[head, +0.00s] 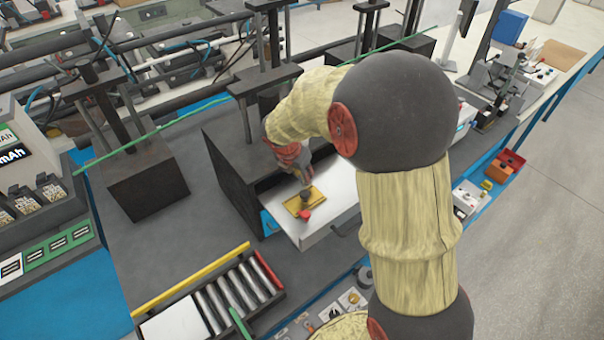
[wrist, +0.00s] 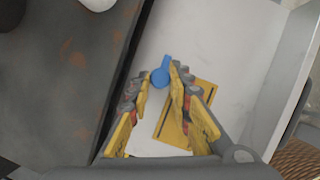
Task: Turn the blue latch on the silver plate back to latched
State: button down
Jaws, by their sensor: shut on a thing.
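The blue latch (wrist: 161,75) shows in the wrist view, a round knob with a short arm pointing up and slightly right in the picture. My gripper (wrist: 160,88) is shut on it, with its grey-tipped yellow fingers on either side. I cannot make out a separate silver plate; the surface around the latch is pale, the floor of an open drawer (head: 341,186). In the head view my gripper (head: 301,184) reaches down into this drawer, and the latch is hidden there.
Drawer walls (wrist: 288,88) stand close around. A dark block (head: 232,165) stands left of the drawer, and a roller tray (head: 225,300) lies in front.

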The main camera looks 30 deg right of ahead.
jog(key=shift+m, duration=0.3)
jog(key=m+g+p, duration=0.1)
jog(key=m, duration=0.2)
jog(key=shift+w+a+r+m+g+h+p, duration=0.1)
jog(key=shift+w+m+g+h+p, duration=0.1)
jog(key=shift+m+g+h+p, duration=0.15)
jog(key=m+g+p, duration=0.2)
jog(key=m, duration=0.2)
jog(key=shift+w+m, duration=0.15)
jog(key=shift+m, duration=0.2)
jog(key=m+p, duration=0.1)
jog(key=m, duration=0.1)
jog(key=m+g, duration=0.1)
jog(key=m, duration=0.1)
jog(key=shift+w+m+g+p, duration=0.15)
jog(key=shift+m+g+p, duration=0.1)
jog(key=shift+m+p, duration=0.1)
jog(key=shift+w+d+m+g+y+p, duration=0.1)
jog(key=shift+m+g+y+p, duration=0.3)
jog(key=shift+m, duration=0.65)
jog(key=shift+d+m+g+y+p, duration=0.1)
jog(key=shift+m+g+y, duration=0.1)
jog(key=shift+m+y, duration=0.6)
jog(key=shift+m, duration=0.3)
jog(key=c, duration=1.6)
grip_release()
jog(key=shift+h, duration=0.25)
